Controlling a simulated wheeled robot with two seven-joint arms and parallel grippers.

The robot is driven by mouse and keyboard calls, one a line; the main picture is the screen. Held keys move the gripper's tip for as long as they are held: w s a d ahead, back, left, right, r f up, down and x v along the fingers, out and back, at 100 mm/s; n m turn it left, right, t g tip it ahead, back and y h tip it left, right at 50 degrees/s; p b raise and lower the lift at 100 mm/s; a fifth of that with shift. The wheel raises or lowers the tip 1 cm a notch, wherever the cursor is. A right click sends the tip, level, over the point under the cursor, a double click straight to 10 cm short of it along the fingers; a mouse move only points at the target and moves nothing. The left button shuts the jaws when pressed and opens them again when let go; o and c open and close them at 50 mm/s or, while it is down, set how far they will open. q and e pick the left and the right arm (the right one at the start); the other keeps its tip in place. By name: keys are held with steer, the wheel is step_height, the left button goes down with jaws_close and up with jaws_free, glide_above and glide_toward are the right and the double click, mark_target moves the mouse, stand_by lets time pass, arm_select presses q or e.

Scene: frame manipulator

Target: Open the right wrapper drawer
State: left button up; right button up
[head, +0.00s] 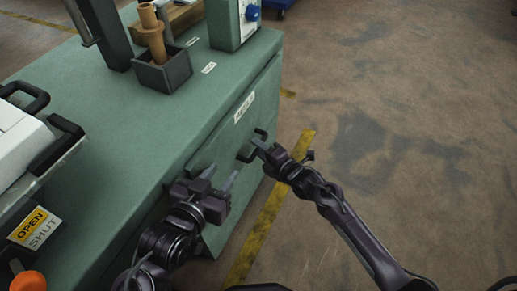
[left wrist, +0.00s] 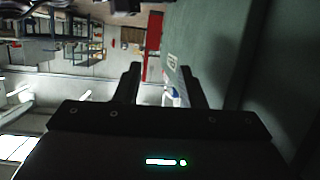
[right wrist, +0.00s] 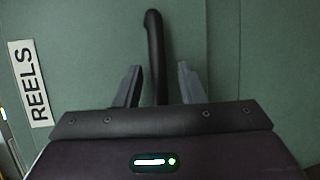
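The green cabinet (head: 150,125) has a front panel facing right, with a drawer front (head: 228,141) that looks flush. A dark bar handle (head: 241,157) stands out from it; it also shows in the right wrist view (right wrist: 154,40), beside a white label reading REELS (right wrist: 29,83). My right gripper (head: 262,147) is at this handle. Its fingers (right wrist: 157,82) are open on either side of the bar, with gaps visible. My left gripper (head: 220,177) is open and empty close to the cabinet front, lower in the head view. Its fingers (left wrist: 160,75) are spread with nothing between them.
A dark holder (head: 163,72) with a tan spindle and a green box (head: 229,25) stand on the cabinet top. The floor to the right is clear, with yellow tape (head: 262,220).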

arm_select(q)
steer(key=shift+w+r+t, duration=0.2)
steer(key=shift+r+t, duration=0.05)
steer(key=shift+r, duration=0.3)
steer(key=shift+w+r+t, duration=0.2)
steer(key=shift+r+t, duration=0.05)
steer(key=shift+r, duration=0.3)
arm_select(e)
steer(key=shift+w+a, duration=0.25)
steer(key=shift+w, duration=0.1)
jaws_close()
